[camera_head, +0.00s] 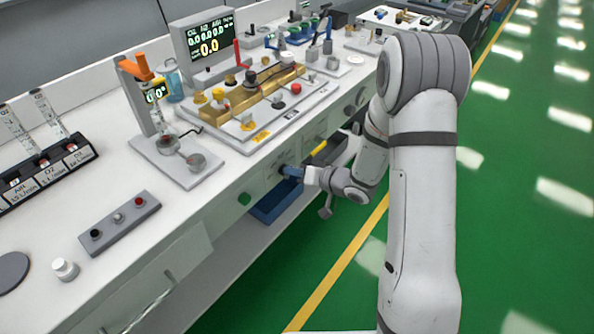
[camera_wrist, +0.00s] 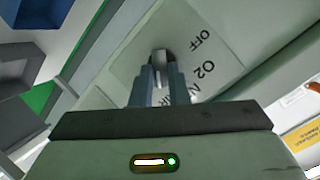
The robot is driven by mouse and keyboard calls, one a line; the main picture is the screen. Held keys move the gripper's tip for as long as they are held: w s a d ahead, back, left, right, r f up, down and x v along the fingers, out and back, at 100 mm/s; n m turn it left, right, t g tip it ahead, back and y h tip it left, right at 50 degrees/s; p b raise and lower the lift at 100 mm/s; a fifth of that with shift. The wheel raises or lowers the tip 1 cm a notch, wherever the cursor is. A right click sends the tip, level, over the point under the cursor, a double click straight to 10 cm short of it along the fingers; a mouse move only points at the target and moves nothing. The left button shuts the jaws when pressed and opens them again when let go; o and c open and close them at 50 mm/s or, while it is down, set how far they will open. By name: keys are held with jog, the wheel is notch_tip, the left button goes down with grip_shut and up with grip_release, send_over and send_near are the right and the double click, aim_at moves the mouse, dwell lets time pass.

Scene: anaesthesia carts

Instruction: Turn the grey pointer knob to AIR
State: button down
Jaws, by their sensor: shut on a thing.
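The grey pointer knob (camera_wrist: 161,56) shows at the top middle of the wrist view, between the two blue-grey fingers of my gripper (camera_wrist: 161,76). The fingers are shut on it. It sits on a pale label plate (camera_wrist: 128,66) that reads OFF and O2, with a further label starting with N that is partly covered by a finger. The knob's pointing direction cannot be told. In the head view my gripper (camera_head: 289,171) reaches the front face of the bench, and the knob is hidden there.
A blue bin (camera_head: 275,205) hangs below my gripper, and a dark bin (camera_head: 335,150) is to its right. The white benchtop (camera_head: 190,205) above carries a gas display and several fittings.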

jog(key=c, duration=1.4)
grip_release()
jog(key=p+v, duration=0.1)
jog(key=v, duration=0.6)
jog(key=shift+s+d, duration=0.25)
jog(key=shift+d, duration=0.1)
jog(key=shift+r, duration=0.2)
